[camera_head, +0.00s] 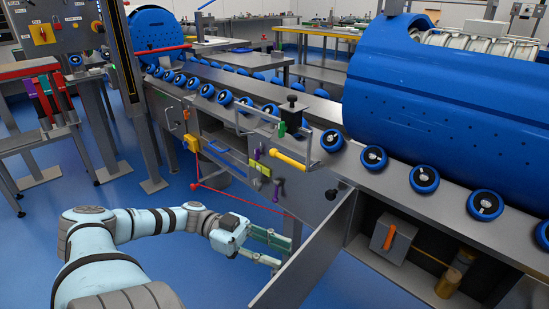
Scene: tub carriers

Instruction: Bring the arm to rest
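My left arm (140,225) comes in from the bottom left, pale blue with dark bands, and reaches to the right above the blue floor. My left gripper (284,252) points right, in front of the long grey bench (445,215) and close to the open grey door panel (310,250) in the picture. Its two fingers are apart and nothing shows between them. Whether it touches the panel cannot be told. My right arm and gripper are not in view.
Several blue-rimmed rollers (424,178) line the bench, and a large blue drum (440,100) lies on its right part. A yellow handle (287,159) is on the bench front. Open floor (130,190) lies left of the bench.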

